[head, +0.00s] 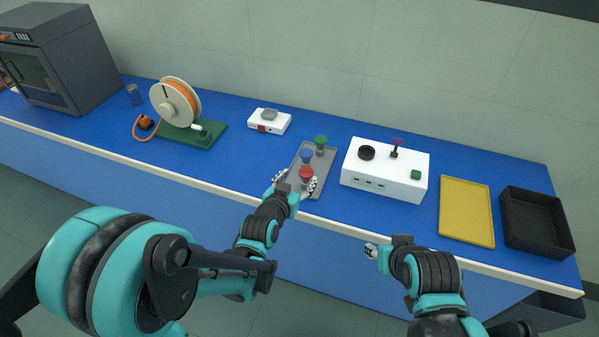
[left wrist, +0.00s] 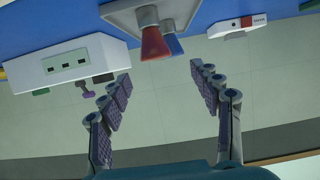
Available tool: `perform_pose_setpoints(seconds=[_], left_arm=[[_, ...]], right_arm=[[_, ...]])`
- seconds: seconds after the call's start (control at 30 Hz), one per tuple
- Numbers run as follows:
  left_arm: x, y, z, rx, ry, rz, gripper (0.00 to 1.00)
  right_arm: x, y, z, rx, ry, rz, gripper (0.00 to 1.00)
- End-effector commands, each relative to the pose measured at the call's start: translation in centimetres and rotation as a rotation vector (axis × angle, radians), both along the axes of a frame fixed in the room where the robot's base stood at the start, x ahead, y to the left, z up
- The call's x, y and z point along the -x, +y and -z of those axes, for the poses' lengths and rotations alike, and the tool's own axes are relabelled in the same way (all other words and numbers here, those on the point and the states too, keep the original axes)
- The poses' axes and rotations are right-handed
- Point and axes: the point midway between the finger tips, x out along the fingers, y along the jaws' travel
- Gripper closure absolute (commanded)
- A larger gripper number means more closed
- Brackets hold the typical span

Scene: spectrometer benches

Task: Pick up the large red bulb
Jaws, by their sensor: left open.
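The large red bulb (head: 306,174) stands at the near end of a grey tray (head: 323,168), beside a blue bulb (head: 306,156) and a green bulb (head: 320,141). My left gripper (head: 296,184) is open at the tray's near edge, its fingers to either side of the red bulb in the head view. In the left wrist view, which looks inverted, the red bulb (left wrist: 154,44) lies ahead of the open, empty fingers (left wrist: 160,78), with a visible gap. The blue bulb (left wrist: 173,45) is close beside it. My right gripper (head: 371,250) is before the bench; its jaws are unclear.
A white box (head: 385,185) with a black ring and green parts stands right of the tray. Further right are a yellow tray (head: 466,211) and a black bin (head: 537,221). A small white device (head: 269,121) and an orange spool (head: 176,102) stand to the left.

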Motion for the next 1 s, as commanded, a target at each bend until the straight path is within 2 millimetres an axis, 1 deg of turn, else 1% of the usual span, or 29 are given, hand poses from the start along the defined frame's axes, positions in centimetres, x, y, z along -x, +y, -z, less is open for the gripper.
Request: perform_pose_setpoints(seconds=[0.1, 0.27, 0.4, 0.53, 0.6, 0.77, 0.87, 0.9, 0.97, 1.0], left_arm=[[-1.3, -0.5, 0.8, 0.0, 0.001, 0.001, 0.37], [-2.4, -0.9, 1.5, 0.0, 0.001, 0.001, 0.37], [-4.1, -1.7, 2.7, 0.0, 0.001, 0.001, 0.37], [-5.7, -2.2, 3.2, 0.0, 0.002, 0.0, 0.37], [-6.0, -2.3, 3.2, -0.001, 0.002, 0.0, 0.37], [-6.0, -2.3, 3.0, 0.0, 0.002, 0.0, 0.37], [-6.0, -2.3, 3.0, 0.0, 0.002, 0.0, 0.6], [-6.0, -2.3, 3.0, 0.0, 0.002, 0.0, 0.71], [-5.9, -2.3, 3.0, 0.0, 0.002, 0.0, 0.87], [-5.9, -2.3, 3.0, 0.0, 0.002, 0.0, 0.91]], right_arm=[[0.0, 0.0, 0.7, 0.0, 0.0, 0.0, 0.6], [0.0, 0.0, 1.3, 0.0, 0.0, 0.0, 0.6], [0.0, 0.0, 2.6, 0.0, 0.0, 0.0, 0.6], [0.0, 0.0, 3.1, 0.0, 0.0, 0.0, 0.6], [0.0, 0.0, 3.1, 0.0, 0.0, 0.0, 0.6], [0.0, 0.0, 3.0, 0.0, 0.0, 0.0, 0.6], [0.0, 0.0, 3.0, 0.0, 0.0, 0.0, 0.6], [0.0, 0.0, 3.0, 0.0, 0.0, 0.0, 0.6], [0.0, 0.0, 3.0, 0.0, 0.0, 0.0, 0.6], [0.0, 0.0, 3.0, 0.0, 0.0, 0.0, 0.6]])
